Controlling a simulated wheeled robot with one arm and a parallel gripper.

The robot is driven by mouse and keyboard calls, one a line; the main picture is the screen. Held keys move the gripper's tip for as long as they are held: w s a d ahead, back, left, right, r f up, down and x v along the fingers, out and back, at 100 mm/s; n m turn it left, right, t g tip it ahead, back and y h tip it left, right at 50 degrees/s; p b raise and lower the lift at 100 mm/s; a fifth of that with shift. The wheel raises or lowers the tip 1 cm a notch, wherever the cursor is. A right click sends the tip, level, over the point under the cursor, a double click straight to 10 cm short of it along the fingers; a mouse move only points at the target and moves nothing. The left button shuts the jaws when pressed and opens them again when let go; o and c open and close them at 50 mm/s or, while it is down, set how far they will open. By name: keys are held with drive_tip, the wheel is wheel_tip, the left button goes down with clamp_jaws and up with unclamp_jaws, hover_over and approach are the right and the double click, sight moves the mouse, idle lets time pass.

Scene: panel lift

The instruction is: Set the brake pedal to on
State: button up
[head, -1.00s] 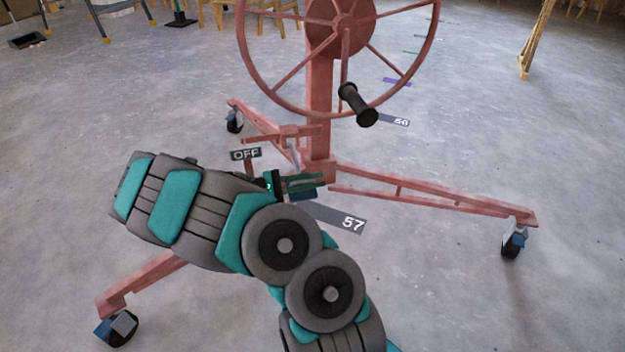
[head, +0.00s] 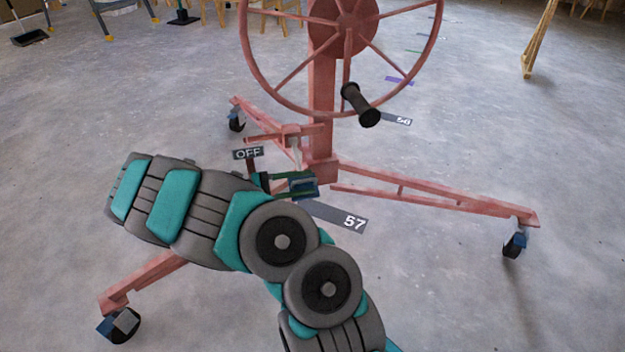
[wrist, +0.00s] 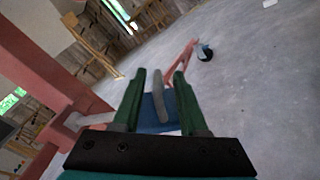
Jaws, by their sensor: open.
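The brake pedal shows as a small blue pad (head: 304,186) at the foot of the red lift's post, below a pale rod. A sign reading OFF (head: 248,153) stands just left of it. My gripper (head: 304,183) is at the pedal, with its green fingers apart. In the wrist view the fingers of my gripper (wrist: 160,80) are open on either side of a grey upright piece, with the blue pad (wrist: 150,112) behind and below. I cannot tell whether either finger touches the pedal. My arm hides part of the lift's near leg.
The red lift (head: 321,110) has a large handwheel (head: 352,112) with a black handle (head: 360,104) above the pedal. Its legs end in casters (head: 514,245), (head: 120,325). The concrete floor (head: 470,300) at right is clear. A floor mark reads 57 (head: 340,218).

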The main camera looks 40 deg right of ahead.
drive_tip(key=shift+v, duration=2.15)
